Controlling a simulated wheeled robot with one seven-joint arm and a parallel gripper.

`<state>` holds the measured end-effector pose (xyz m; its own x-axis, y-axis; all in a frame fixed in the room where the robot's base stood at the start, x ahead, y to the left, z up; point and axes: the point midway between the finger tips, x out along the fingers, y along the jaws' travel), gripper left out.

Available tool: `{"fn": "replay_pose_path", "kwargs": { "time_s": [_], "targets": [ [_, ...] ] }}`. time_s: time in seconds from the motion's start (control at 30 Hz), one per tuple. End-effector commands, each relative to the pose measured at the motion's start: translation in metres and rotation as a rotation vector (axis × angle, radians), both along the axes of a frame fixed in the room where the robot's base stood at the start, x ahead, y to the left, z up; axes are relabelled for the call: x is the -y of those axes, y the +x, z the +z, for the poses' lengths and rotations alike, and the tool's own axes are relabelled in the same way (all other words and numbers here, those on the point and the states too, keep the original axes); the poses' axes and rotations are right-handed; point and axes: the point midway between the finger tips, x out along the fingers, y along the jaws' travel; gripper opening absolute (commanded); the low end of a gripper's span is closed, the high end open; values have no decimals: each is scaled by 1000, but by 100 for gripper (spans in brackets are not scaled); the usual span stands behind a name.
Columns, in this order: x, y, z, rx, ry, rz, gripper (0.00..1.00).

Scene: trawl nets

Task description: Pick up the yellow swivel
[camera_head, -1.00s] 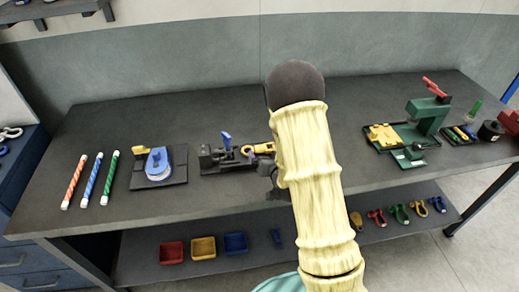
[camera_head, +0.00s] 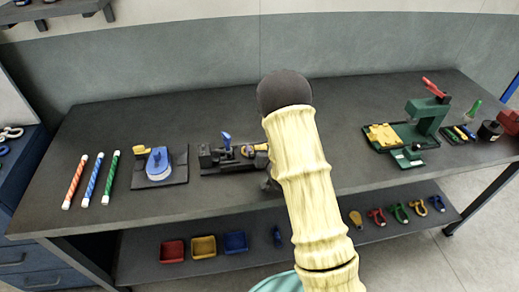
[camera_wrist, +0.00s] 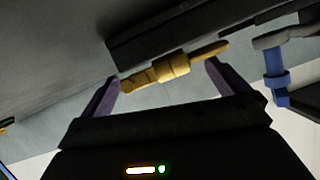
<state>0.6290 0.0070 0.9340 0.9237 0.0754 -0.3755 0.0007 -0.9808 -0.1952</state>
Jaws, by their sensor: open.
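The yellow swivel (camera_wrist: 172,66) lies in the wrist view across the space between the two fingertips of my gripper (camera_wrist: 163,72). It is a long piece with a thicker collar in its middle, beside a dark block. The fingers are apart, one near each end of the swivel; I cannot tell whether they touch it. In the head view a small part of the yellow piece (camera_head: 261,147) shows at the right end of a dark vise-like fixture (camera_head: 228,159). My arm hides the rest of it there, and most of my gripper.
A blue handle (camera_wrist: 274,72) stands close to the right finger. On the bench (camera_head: 85,222) are striped tubes (camera_head: 92,180) and a blue-topped device (camera_head: 157,165) to the left, and a green press (camera_head: 428,118) to the right. Small bins (camera_head: 203,247) and several shackles (camera_head: 398,212) sit on the lower shelf.

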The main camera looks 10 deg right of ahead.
Motion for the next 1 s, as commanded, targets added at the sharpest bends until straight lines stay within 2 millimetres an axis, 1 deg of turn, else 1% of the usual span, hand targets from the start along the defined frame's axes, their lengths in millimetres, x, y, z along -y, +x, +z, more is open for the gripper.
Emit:
{"fn": "replay_pose_path", "kwargs": {
  "time_s": [0.17, 0.2, 0.37, 0.4, 0.47, 0.5, 0.57, 0.6, 0.83, 1.0],
  "targets": [
    [0, 0, 0, 0, 0, 0, 100],
    [0, 0, 0, 0, 0, 0, 92],
    [0, 0, 0, 0, 0, 0, 61],
    [0, 0, 0, 0, 0, 0, 53],
    [0, 0, 0, 0, 0, 0, 41],
    [0, 0, 0, 0, 0, 0, 33],
    [0, 0, 1, 3, 0, 0, 21],
    [0, 0, 1, 3, 0, 0, 18],
    [0, 0, 3, 4, 0, 0, 18],
    [0, 1, 15, 5, 1, 0, 18]
  ]
}}
